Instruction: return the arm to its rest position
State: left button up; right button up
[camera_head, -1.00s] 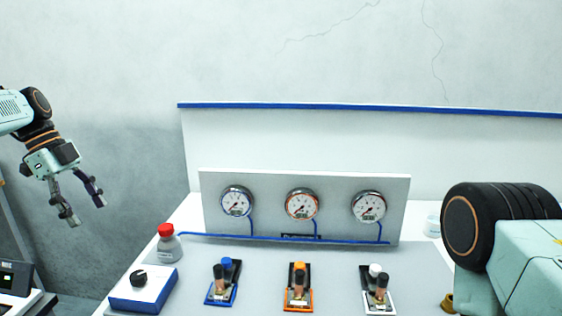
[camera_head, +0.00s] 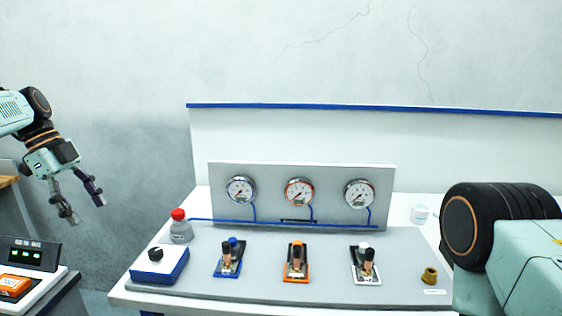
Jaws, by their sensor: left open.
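My left gripper (camera_head: 83,205) hangs at the left of the head view, fingers pointing down and apart. It is open and empty, in the air left of the grey bench. My right arm (camera_head: 510,240) fills the lower right of the view, and its gripper is not in view. A panel (camera_head: 330,215) with three round gauges stands at the back of the bench, clear of both arms.

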pick_arm(q)
jog(key=w+d+f+n+y+b, duration=0.1)
jog(key=d+f+n+b, duration=0.25)
jog(key=f, duration=1.25)
jog(key=s+d+f+n+y+b, duration=0.1)
jog(key=s+d+f+n+b, duration=0.2)
jog(key=f, duration=0.9)
jog(key=s+d+f+n+y+b, duration=0.1)
jog(key=s+d+f+n, duration=0.3)
jog(key=f, duration=0.8)
jog(key=s+d+f+n+y+b, duration=0.1)
jog(key=s+d+f+n+b, duration=0.15)
jog(key=s+f, duration=0.6)
jog(key=s+d+f+n+b, duration=0.25)
jog(key=s+f, duration=0.25)
jog(key=s, duration=0.6)
jog(key=s+d+n+b, duration=0.3)
jog(key=s+n, duration=0.1)
jog(key=s, duration=1.1)
jog(key=shift+y+b, duration=0.3)
jog(key=shift+s, duration=0.1)
